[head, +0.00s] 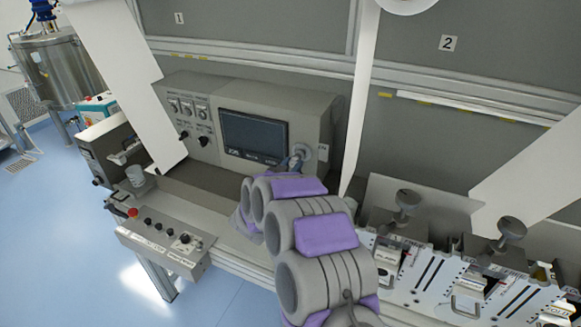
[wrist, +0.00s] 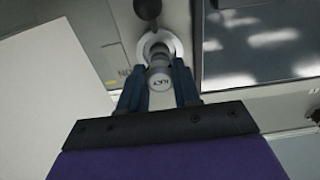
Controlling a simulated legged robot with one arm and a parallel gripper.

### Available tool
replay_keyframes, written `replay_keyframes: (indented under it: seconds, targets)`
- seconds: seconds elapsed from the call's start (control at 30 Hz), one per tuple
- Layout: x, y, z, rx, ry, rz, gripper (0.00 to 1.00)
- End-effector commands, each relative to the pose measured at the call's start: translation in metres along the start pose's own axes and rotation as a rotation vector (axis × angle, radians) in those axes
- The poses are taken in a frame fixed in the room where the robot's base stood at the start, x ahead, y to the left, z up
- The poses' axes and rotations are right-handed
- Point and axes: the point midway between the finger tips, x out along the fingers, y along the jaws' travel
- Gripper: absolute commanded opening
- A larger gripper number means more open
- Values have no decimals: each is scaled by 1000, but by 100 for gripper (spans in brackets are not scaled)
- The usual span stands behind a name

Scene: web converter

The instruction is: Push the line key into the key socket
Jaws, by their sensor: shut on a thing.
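The line key (wrist: 160,79), a small grey cylinder with lettering on its end, sits between the two blue fingers of my gripper (wrist: 159,72) in the wrist view. My gripper is shut on it. The key socket (wrist: 175,43), a pale round ring on the grey panel, is directly behind the key, and the key covers part of it. I cannot tell how deep the key sits in it. In the head view my gripper (head: 297,161) is at the right end of the control panel, against the socket area; the key is too small to make out there.
The grey control cabinet (head: 180,88) has a dark screen (head: 253,137) left of my gripper. A white web sheet (head: 360,95) hangs close to the right. A dark knob (wrist: 147,8) is just above the socket. A button console (head: 165,240) stands lower left.

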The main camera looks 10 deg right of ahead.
Motion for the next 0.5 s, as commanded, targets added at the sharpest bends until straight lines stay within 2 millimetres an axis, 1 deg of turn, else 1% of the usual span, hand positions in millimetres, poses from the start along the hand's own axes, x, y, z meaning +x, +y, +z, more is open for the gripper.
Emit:
replay_keyframes:
  seconds: [0.23,0.43,0.47,0.5]
  targets:
    - [4,0,0,0,1,0,0]
    - [4,0,0,1,1,0,0]
    - [4,0,0,0,1,1,35]
    - [4,1,0,0,1,1,39]
